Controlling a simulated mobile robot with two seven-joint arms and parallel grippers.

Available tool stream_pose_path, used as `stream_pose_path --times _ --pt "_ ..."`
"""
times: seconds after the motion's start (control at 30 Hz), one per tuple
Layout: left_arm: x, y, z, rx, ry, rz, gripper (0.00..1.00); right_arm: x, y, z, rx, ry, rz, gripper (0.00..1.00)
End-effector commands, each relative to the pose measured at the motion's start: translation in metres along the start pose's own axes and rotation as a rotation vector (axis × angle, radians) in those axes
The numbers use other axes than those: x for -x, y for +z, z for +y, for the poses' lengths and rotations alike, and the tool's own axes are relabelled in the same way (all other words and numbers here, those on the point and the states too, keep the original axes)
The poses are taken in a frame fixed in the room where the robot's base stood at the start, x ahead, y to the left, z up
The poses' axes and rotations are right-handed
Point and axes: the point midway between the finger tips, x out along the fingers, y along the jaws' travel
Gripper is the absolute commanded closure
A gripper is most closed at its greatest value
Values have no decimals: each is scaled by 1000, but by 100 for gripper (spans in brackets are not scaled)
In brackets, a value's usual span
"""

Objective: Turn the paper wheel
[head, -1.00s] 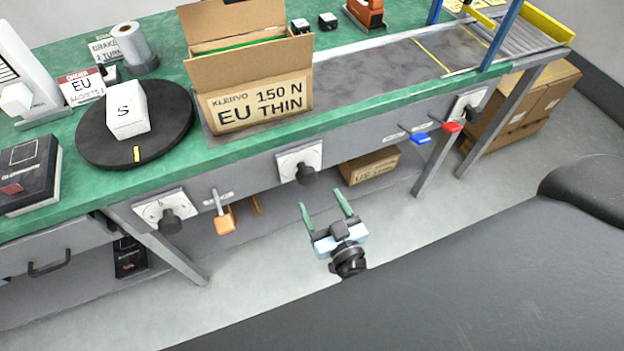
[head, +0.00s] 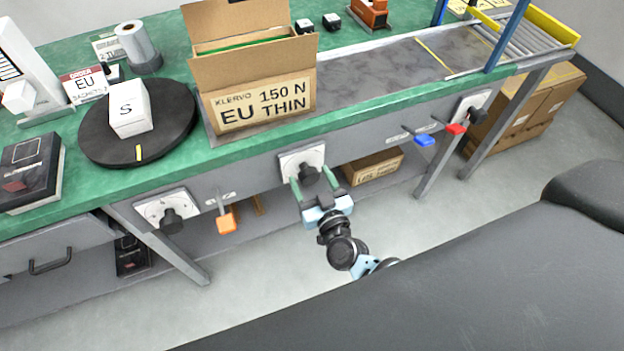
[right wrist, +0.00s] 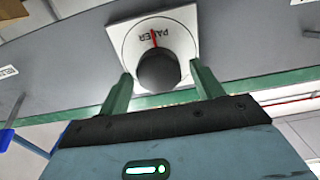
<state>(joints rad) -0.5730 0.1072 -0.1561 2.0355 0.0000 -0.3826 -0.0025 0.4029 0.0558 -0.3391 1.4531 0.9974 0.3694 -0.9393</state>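The paper wheel is a dark round knob on a white square plate on the bench's front panel. It shows in the head view (head: 309,174) and in the right wrist view (right wrist: 158,69), where its plate (right wrist: 126,38) reads "PAPER" upside down, with a red mark. My right gripper (head: 312,180) is open, its green fingers pointing at the knob. In the right wrist view the gripper (right wrist: 162,85) has one finger on either side of the knob's lower part. I cannot tell whether the fingers touch it. My left gripper is not in view.
Left along the panel are another dark knob (head: 171,221) and an orange lever (head: 227,222). Blue (head: 424,140) and red (head: 456,129) levers sit to the right. An open carton (head: 262,103) stands on the bench above the wheel. Floor in front is clear.

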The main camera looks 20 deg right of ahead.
Motion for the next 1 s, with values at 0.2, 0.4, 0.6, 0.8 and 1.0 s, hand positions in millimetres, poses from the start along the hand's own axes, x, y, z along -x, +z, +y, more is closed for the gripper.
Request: stream_pose_path --times 0.2,0.4,0.6,0.8,1.0 --pt "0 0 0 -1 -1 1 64 0 0 0 0 0 0 64" --pt "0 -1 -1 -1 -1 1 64 0 0 0 -2 0 0 76" --pt "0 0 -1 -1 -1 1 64 0 0 0 -40 0 0 76" --pt "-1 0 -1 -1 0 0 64 0 0 1 -147 1 1 76" --pt "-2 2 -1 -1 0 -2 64 1 1 1 -317 0 0 76"
